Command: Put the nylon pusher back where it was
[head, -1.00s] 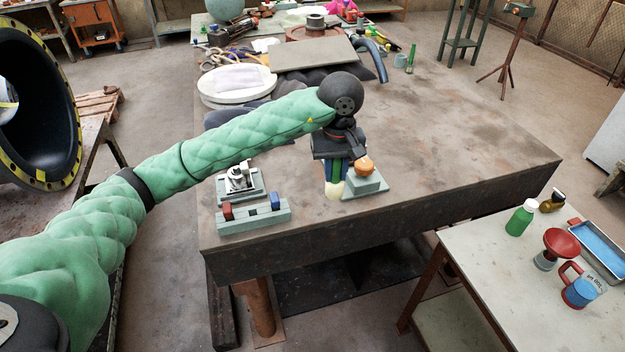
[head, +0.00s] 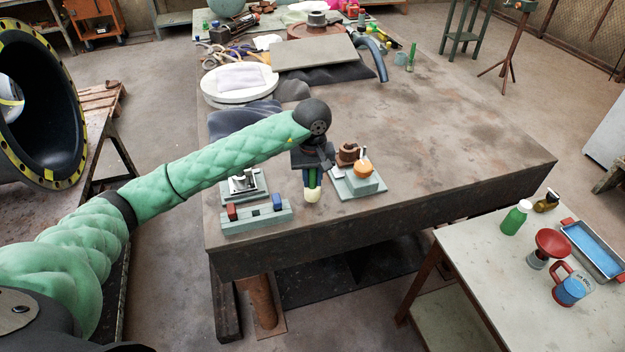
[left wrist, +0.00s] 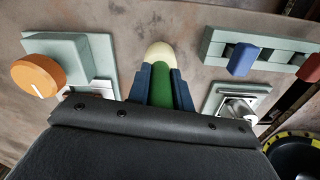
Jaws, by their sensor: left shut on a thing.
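The nylon pusher (head: 312,195) has a green shaft and a rounded cream tip pointing down. My left gripper (head: 312,182) is shut on its green shaft and holds it over the near part of the dark bench (head: 440,150). In the left wrist view the pusher (left wrist: 159,53) sticks out between the two blue fingers of my left gripper (left wrist: 162,85). Its upper end is hidden. It is between the orange-knob block and the rail with red and blue blocks. I cannot tell whether its tip touches the bench. My right gripper is not in view.
The grey-green block with an orange knob (head: 363,169) stands right of the pusher. Left are a metal clamp fixture (head: 243,185) and the rail (head: 258,220) with red and blue blocks. A round white pad (head: 240,86) lies farther back. The bench's right part is clear.

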